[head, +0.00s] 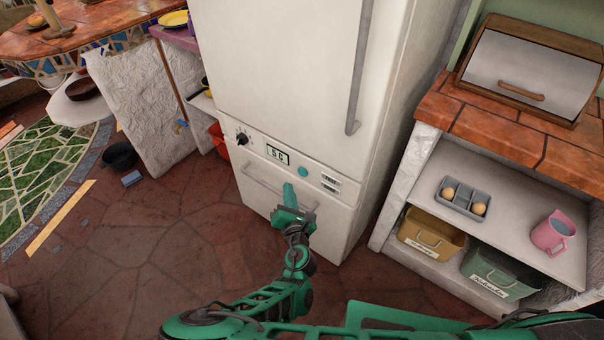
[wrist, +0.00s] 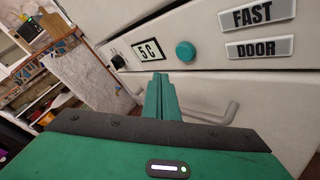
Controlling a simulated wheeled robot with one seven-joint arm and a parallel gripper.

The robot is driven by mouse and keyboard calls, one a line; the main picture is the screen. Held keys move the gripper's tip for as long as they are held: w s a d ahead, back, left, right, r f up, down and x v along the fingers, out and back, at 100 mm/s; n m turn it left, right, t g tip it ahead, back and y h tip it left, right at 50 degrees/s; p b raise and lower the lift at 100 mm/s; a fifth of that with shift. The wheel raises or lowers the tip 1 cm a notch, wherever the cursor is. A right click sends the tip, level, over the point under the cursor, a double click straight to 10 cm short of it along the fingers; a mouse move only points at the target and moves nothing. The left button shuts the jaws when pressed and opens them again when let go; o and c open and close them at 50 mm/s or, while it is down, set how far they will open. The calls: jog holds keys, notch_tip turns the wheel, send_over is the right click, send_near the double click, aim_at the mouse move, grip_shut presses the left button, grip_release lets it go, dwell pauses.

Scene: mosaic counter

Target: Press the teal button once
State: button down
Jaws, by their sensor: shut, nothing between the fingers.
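The teal button (head: 303,172) is a small round knob on the front panel of a white fridge (head: 330,110). It sits right of a display reading "5 C" (head: 277,155) and left of two small labels. In the wrist view the teal button (wrist: 185,51) is in full sight, with labels "FAST" and "DOOR" (wrist: 257,47) to its right. My green gripper (head: 289,192) is shut and empty, in front of the panel below and left of the button. In the wrist view its fingertips (wrist: 160,78) point at the panel, apart from the button in the picture.
A black dial (head: 243,139) is left of the display. A bar handle (head: 265,186) crosses the lower drawer near my gripper. A counter with shelves stands at right, holding a grey tray (head: 462,200) and a pink jug (head: 552,233). Open stone floor (head: 140,250) lies at left.

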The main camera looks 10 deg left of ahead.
jog(key=shift+w+d, duration=0.25)
jog(key=shift+w, duration=0.35)
jog(key=shift+w+d, duration=0.25)
jog(key=shift+w, duration=0.4)
jog(key=shift+w+d, duration=0.25)
jog(key=shift+w, duration=0.35)
jog(key=shift+w, duration=0.1)
dwell(0.6)
jog(key=shift+w+d, duration=0.2)
jog(key=shift+w, duration=0.05)
jog(key=shift+w+d, duration=0.15)
jog(key=shift+w, duration=0.25)
dwell(0.9)
jog(key=shift+s, duration=0.1)
jog(key=shift+s+a, duration=0.35)
jog(key=shift+s, duration=0.35)
jog(key=shift+s+a, duration=0.3)
jog(key=shift+s, duration=0.45)
jog(key=shift+s+a, duration=0.35)
jog(key=shift+s, duration=0.45)
jog(key=shift+s+a, duration=0.3)
jog(key=shift+s, duration=0.45)
